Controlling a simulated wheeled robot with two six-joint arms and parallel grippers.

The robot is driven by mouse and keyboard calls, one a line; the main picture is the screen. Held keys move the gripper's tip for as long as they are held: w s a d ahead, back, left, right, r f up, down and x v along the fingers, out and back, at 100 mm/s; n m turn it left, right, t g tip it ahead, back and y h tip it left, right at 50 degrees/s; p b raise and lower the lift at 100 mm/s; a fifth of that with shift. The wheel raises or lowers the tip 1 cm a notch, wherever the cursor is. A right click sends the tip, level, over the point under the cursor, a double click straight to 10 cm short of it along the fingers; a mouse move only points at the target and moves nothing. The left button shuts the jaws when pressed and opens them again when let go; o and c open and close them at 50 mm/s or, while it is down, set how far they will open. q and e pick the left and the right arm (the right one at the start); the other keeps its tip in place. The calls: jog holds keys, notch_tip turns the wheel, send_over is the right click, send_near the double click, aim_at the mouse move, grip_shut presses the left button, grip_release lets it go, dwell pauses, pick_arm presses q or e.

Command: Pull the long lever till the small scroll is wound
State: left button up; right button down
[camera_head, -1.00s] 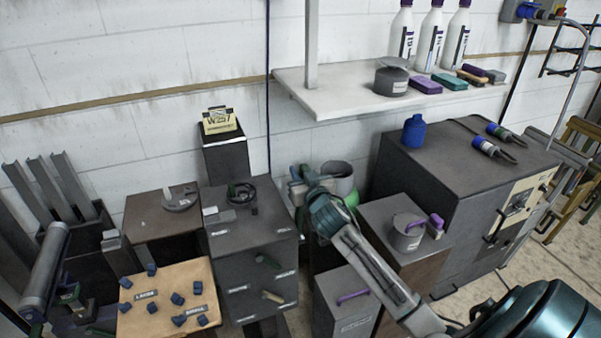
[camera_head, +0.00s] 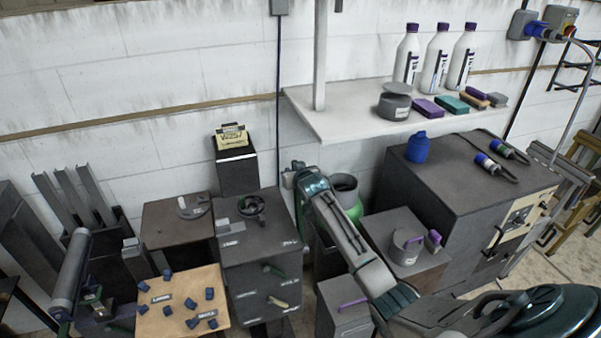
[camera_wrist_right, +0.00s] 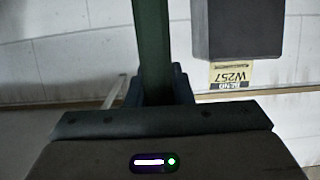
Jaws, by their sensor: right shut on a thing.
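A long dark green bar, which looks like the long lever (camera_wrist_right: 152,45), runs up out of the right wrist view. My right gripper (camera_wrist_right: 156,85) is shut on it, a finger at each side. In the head view my right gripper (camera_head: 289,178) is at the end of my raised arm, near the wall and right of the dark sign pillar; the bar is hard to make out there. A grey roller (camera_head: 70,270) stands tilted at the far left; I cannot tell whether it is the small scroll. My left gripper is out of view.
A dark cabinet (camera_head: 262,262) with short handles stands left of my right arm, beside a board (camera_head: 160,312) with blue knobs. The W257 sign (camera_head: 231,136) tops a pillar. A large cabinet (camera_head: 470,195) and a shelf (camera_head: 340,122) with bottles are right.

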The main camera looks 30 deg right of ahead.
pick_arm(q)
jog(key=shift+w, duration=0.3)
pick_arm(e)
jog(key=shift+w+d+f+g, duration=0.15)
jog(key=shift+w+g, duration=0.15)
jog(key=shift+w, duration=0.3)
jog(key=shift+w+d+f+g, duration=0.15)
jog(key=shift+w+g, duration=0.15)
jog(key=shift+w, duration=0.3)
jog(key=shift+r, duration=0.1)
jog(key=c, duration=1.5)
grip_release()
jog(key=shift+w, duration=0.1)
jog(key=shift+o, duration=1.1)
jog(key=shift+w+f, duration=0.2)
jog(key=shift+f, duration=0.1)
pick_arm(q)
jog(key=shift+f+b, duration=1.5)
jog(key=shift+b, duration=0.1)
pick_arm(e)
jog(key=v, duration=1)
jog(key=shift+s+r, duration=0.15)
jog(key=shift+s, duration=0.25)
jog(key=shift+d+y, duration=0.1)
jog(key=shift+y, duration=0.2)
